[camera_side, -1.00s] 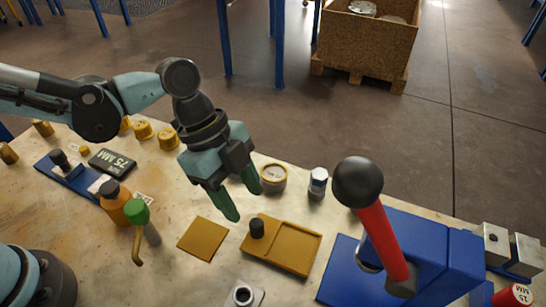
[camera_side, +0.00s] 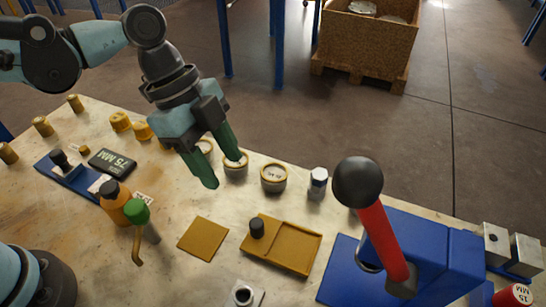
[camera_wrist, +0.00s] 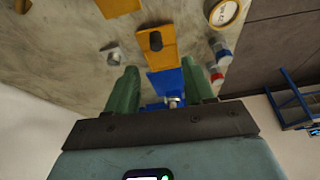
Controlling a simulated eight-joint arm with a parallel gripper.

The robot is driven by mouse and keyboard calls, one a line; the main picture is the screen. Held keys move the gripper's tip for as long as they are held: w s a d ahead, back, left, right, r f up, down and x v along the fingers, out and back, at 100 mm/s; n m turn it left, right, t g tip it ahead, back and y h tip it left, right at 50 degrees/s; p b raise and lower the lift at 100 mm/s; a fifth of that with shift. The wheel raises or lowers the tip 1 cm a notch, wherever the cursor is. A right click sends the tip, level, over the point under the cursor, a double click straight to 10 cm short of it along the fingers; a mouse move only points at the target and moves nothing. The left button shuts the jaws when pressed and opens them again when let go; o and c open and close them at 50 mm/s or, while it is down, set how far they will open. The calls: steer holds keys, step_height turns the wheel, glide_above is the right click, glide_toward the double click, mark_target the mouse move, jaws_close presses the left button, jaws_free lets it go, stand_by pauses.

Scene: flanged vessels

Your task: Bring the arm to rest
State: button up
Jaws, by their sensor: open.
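My gripper (camera_side: 222,172) has two green fingers, held apart with nothing between them. In the side view it hangs above the far edge of the table, in front of several round brass-rimmed pieces, one of them a round gauge-like piece (camera_side: 273,178). It partly covers the others. In the wrist view the fingers of my gripper (camera_wrist: 158,90) point over the table, with the yellow tray (camera_wrist: 157,45) beyond them. The same yellow tray (camera_side: 290,250) stands right of and below my gripper in the side view.
A blue press with a red, black-knobbed lever (camera_side: 378,215) stands tall at the right. A flat yellow plate (camera_side: 203,238) lies mid-table. A wooden crate (camera_side: 368,45) stands on the floor behind.

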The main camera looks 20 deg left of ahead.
steer(key=a+n+t+y, duration=0.4)
steer(key=a+n+t, duration=0.3)
steer(key=a+n, duration=1.1)
steer(key=a, duration=0.4)
steer(key=shift+s+n, duration=0.15)
steer(key=shift+n, duration=0.15)
